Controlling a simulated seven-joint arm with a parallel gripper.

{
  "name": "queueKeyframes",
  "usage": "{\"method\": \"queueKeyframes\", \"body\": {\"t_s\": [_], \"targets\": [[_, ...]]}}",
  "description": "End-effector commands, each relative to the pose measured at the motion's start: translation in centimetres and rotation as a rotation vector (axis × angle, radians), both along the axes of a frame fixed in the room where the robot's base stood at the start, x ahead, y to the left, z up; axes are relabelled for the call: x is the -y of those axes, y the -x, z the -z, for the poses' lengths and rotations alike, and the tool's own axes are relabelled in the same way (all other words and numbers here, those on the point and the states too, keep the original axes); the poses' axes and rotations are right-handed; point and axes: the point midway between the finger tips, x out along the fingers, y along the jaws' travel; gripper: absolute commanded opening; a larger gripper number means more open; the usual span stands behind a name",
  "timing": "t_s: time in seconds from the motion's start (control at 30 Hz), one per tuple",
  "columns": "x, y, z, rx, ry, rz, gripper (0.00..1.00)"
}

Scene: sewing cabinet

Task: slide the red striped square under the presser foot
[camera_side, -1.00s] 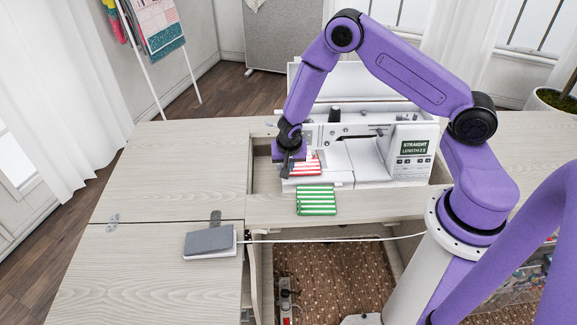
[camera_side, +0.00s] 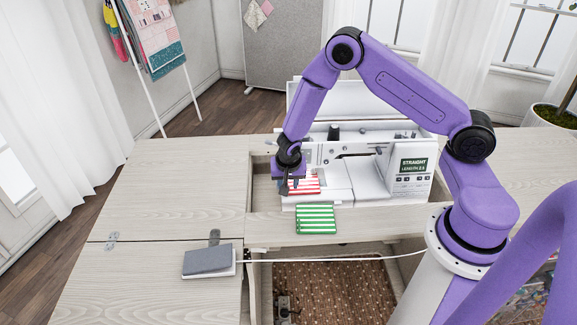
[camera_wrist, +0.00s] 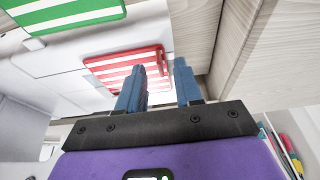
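The red striped square (camera_side: 305,182) lies on the left end of the white sewing machine's bed (camera_side: 331,193), below the machine's head. My gripper (camera_side: 287,184) is low at the square's left edge. In the wrist view the red striped square (camera_wrist: 110,66) lies beyond my gripper's two blue fingers (camera_wrist: 160,82). The fingers are apart, with a gap between them; one overlaps the square in the picture and the other is just past its edge. I cannot tell whether they touch it. The presser foot is too small and partly hidden to make out.
A green striped square (camera_side: 316,217) lies in front of the machine, and also shows in the wrist view (camera_wrist: 65,12). A white cable (camera_side: 330,258) crosses the front opening. The left tabletop (camera_side: 180,180) is clear.

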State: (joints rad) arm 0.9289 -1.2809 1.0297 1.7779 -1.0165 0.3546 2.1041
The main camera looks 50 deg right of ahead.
Motion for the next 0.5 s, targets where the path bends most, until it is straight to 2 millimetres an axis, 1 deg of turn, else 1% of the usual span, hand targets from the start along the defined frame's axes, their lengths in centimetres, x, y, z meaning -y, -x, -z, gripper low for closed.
{"method": "queueKeyframes", "body": {"t_s": [0.5], "targets": [[-1.9, 1.8, -7.8, 0.003, -0.001, -0.001, 0.35]]}}
